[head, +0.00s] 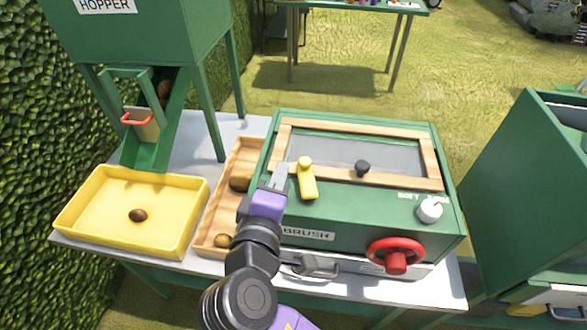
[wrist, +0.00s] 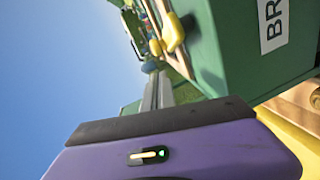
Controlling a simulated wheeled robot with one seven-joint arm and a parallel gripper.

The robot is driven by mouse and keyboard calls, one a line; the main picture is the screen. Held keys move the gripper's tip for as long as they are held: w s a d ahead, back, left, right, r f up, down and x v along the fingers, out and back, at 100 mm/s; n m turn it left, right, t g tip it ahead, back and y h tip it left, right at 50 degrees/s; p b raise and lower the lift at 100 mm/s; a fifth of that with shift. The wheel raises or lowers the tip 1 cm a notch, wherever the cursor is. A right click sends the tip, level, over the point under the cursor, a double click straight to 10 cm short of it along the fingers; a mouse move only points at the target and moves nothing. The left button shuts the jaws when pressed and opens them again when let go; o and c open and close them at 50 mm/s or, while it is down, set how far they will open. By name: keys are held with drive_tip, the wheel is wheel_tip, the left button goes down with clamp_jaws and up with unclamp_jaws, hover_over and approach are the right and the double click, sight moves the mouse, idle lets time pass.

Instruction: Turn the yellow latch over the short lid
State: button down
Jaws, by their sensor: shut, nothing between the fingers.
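The yellow latch (head: 308,180) sits at the front edge of the lid on the green brush box. Its rounded knob end is at the lid's front frame, and its flat arm points toward the box front. The lid (head: 340,150) is a wooden frame with a grey clear panel and a black knob (head: 362,168); it lies closed. My gripper (head: 280,172) is shut and empty, just left of the latch; I cannot tell whether it touches. In the wrist view the latch (wrist: 173,33) shows beyond the shut fingers (wrist: 158,90), with a gap in the picture.
A red handwheel (head: 396,255) and a white dial (head: 430,209) are on the box's front right. A wooden tray (head: 213,222) with brown lumps lies left of the box, beside a yellow tray (head: 95,215) under the green hopper (head: 150,35). A green bin (head: 520,190) stands right.

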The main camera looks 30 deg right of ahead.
sight(303, 159)
drive_tip(key=shift+w+d+f, duration=0.1)
drive_tip(key=shift+d+f, duration=0.1)
drive_tip(key=shift+d, duration=0.55)
drive_tip(key=shift+d+f, duration=0.2)
drive_tip(key=shift+d, duration=0.5)
drive_tip(key=shift+w+d+r+m+g+h+p, duration=0.1)
drive_tip(key=shift+m+g+h+p, duration=0.15)
drive_tip(key=shift+m+g+h, duration=0.15)
drive_tip(key=shift+w+d+m+g+h+p, duration=0.1)
drive_tip(key=shift+m+g+h+p, duration=0.15)
drive_tip(key=shift+m+h, duration=0.2)
drive_tip(key=shift+d+m+g+h, duration=0.1)
drive_tip(key=shift+m+g+h, duration=0.2)
drive_tip(key=shift+g, duration=0.25)
drive_tip(key=shift+d+p, duration=0.2)
drive_tip(key=shift+p, duration=0.25)
drive_tip(key=shift+a, duration=0.1)
